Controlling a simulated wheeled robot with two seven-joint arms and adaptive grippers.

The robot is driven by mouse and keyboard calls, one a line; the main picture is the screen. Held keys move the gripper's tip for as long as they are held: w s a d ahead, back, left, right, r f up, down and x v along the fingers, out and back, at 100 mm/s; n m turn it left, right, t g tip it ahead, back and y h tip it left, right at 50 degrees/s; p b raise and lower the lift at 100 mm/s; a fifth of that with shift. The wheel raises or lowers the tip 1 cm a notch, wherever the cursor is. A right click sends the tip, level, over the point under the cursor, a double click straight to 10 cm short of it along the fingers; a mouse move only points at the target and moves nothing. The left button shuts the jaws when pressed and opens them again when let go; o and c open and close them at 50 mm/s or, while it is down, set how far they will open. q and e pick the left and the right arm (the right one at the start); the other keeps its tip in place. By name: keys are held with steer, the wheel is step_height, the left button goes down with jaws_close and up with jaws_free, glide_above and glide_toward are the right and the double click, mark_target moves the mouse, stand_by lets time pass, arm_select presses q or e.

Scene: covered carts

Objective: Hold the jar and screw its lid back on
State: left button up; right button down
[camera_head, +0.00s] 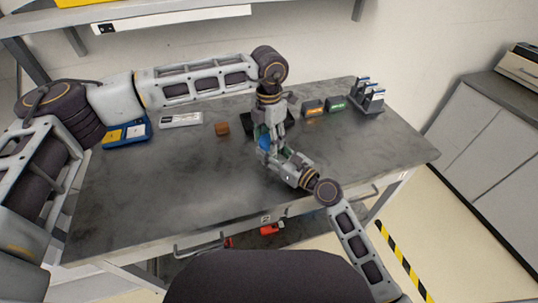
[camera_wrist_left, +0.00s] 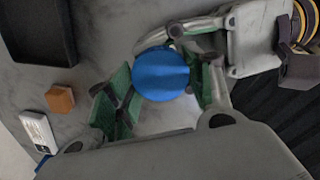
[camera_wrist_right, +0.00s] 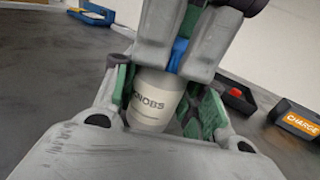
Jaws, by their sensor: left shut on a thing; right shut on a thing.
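The white jar (camera_wrist_right: 152,103), lettered with a word ending in "NOBS", stands upright between the fingers of my right gripper (camera_wrist_right: 162,105), which is shut on it from the side. The blue lid (camera_wrist_left: 161,75) is right above the jar. My left gripper (camera_wrist_left: 160,92) points down from above and is shut on the lid. In the right wrist view only a narrow strip of the lid (camera_wrist_right: 179,54) shows between the left fingers. Whether the lid rests on the jar's rim or sits just over it is hidden. In the head view both grippers hide most of the jar.
On the grey bench (camera_head: 180,190) stand a black tray (camera_wrist_left: 70,50), a brown block (camera_head: 222,128), a white box (camera_head: 181,119) and a blue bin (camera_head: 128,134) to the left. An orange-labelled box (camera_head: 313,108), a green-labelled box (camera_head: 336,104) and a rack (camera_head: 368,100) stand right. The front left is clear.

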arm_select(q)
steer(key=m, duration=0.5)
steer(key=shift+a+f+m, duration=0.1)
steer(key=shift+m, duration=0.2)
steer(key=o, duration=1.1)
steer(key=shift+r, duration=2.3)
steer(key=shift+r, duration=0.15)
steer(key=shift+c, duration=0.2)
steer(key=shift+r+n, duration=0.8)
steer(key=shift+n, duration=0.5)
steer(key=shift+r+n, duration=0.8)
steer(key=shift+n, duration=0.5)
